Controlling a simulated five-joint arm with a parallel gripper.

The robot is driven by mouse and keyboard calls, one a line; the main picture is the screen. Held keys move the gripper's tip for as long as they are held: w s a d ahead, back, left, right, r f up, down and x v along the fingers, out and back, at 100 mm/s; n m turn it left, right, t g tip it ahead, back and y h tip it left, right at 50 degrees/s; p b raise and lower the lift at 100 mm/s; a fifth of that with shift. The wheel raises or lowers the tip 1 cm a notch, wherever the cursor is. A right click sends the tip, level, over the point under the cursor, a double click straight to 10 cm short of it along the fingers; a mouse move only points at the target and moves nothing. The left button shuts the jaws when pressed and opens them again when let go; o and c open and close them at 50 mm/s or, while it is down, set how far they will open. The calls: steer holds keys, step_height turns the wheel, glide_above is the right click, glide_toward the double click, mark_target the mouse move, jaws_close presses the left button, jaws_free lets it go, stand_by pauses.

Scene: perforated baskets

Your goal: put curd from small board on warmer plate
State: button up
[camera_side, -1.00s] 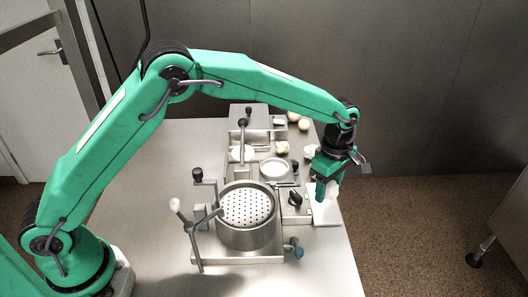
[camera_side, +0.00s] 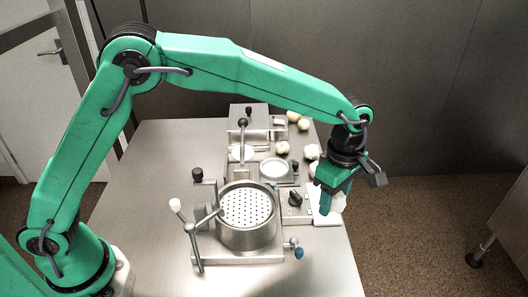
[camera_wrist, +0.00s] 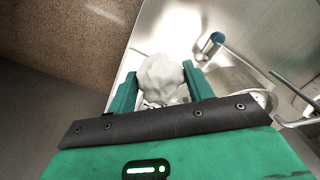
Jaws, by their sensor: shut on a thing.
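My gripper (camera_side: 327,207) is over the right edge of the table. It is shut on a white lumpy curd (camera_wrist: 162,80), which sits between its two green fingers in the wrist view. In the side view the curd (camera_side: 339,203) shows partly behind the fingers. The white small board (camera_side: 323,219) lies beneath and behind the gripper, mostly hidden. Whether the curd clears the board is hard to tell. A round pale plate (camera_side: 275,168) sits on a small metal stand left of the gripper; I take it for the warmer plate.
A metal pot with a perforated basket (camera_side: 247,208) stands at centre, with a crank handle (camera_side: 176,205) at its left and a blue-ended valve (camera_side: 297,252) at front right. A box with a black knob (camera_side: 295,199) stands beside the gripper. Other white lumps (camera_side: 312,151) lie behind.

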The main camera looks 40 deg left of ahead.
steer(key=shift+a, duration=0.1)
steer(key=shift+s+a+r, duration=0.15)
steer(key=shift+a+r, duration=0.2)
steer(key=shift+r, duration=0.05)
steer(key=s+a+r, duration=0.4)
steer(key=a+r, duration=0.1)
steer(key=a, duration=0.2)
step_height(320, 180, up, 2)
glide_above(248, 206)
steer(key=shift+r, duration=0.15)
steer(key=shift+f, duration=0.25)
steer(key=shift+f, duration=4.15)
steer(key=shift+f, duration=0.6)
steer(key=o, duration=1.1)
steer(key=shift+c, duration=0.2)
